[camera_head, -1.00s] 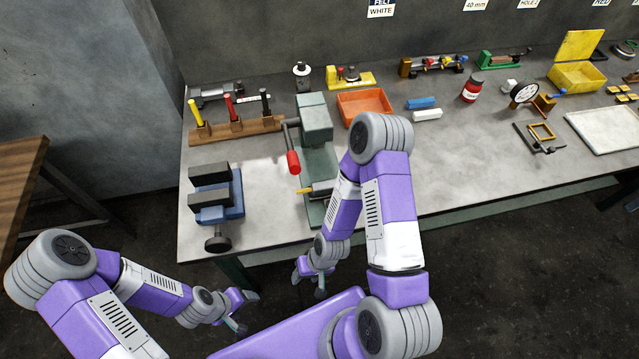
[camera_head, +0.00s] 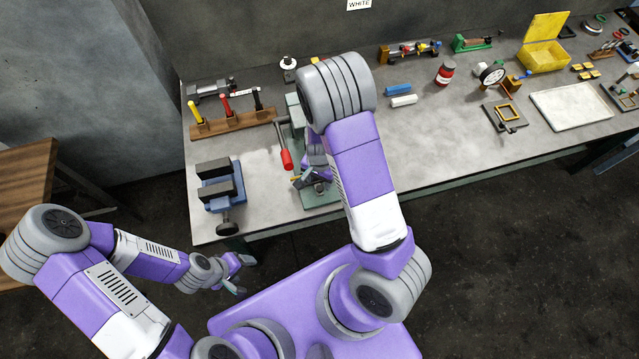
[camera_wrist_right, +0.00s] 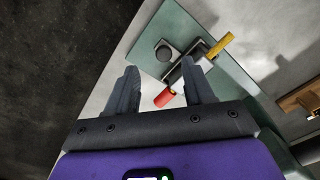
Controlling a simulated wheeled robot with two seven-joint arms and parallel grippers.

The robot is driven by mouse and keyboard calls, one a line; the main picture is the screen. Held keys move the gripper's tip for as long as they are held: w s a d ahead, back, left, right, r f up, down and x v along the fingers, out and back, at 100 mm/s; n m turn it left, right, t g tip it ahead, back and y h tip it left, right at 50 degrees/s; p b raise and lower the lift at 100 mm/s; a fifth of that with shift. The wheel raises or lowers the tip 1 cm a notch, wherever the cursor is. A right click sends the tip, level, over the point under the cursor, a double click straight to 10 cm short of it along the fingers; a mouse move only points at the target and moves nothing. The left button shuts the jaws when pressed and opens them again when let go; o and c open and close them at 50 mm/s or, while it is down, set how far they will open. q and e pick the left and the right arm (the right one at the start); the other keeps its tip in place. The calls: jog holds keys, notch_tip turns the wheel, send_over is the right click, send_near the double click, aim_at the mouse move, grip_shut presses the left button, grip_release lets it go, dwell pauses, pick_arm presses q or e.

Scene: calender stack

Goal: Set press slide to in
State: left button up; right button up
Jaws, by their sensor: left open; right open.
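The green press stands at the left part of the bench, mostly hidden behind my right arm; its green base (camera_head: 322,199) shows, and its red-ended lever (camera_head: 286,159) hangs to the left. In the right wrist view, the green base plate (camera_wrist_right: 165,30) carries a dark metal slide block (camera_wrist_right: 187,68) with a yellow bar (camera_wrist_right: 219,45) and a round dark knob (camera_wrist_right: 163,53). A red grip (camera_wrist_right: 164,97) shows between my fingers in the picture; contact cannot be told. My right gripper (camera_wrist_right: 160,68) is open over the plate. My left gripper (camera_head: 240,272) is open, off the bench front.
A blue vise (camera_head: 220,185) stands left of the press. A wooden rack (camera_head: 235,122) with coloured-handled tools is behind it. Blue and white blocks, a red jar (camera_head: 445,75) and a white tray (camera_head: 570,107) lie to the right. The bench front middle is clear.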

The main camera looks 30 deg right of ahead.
aim_at(320, 188)
jog(key=shift+w+d+r+m, duration=0.2)
jog(key=shift+w+r+m, duration=0.15)
jog(key=shift+r, duration=0.1)
jog(key=shift+f, duration=0.2)
notch_tip(320, 188, down, 7)
jog(key=shift+r+b, duration=0.1)
jog(key=shift+b, duration=0.25)
jog(key=shift+c, duration=0.4)
grip_shut()
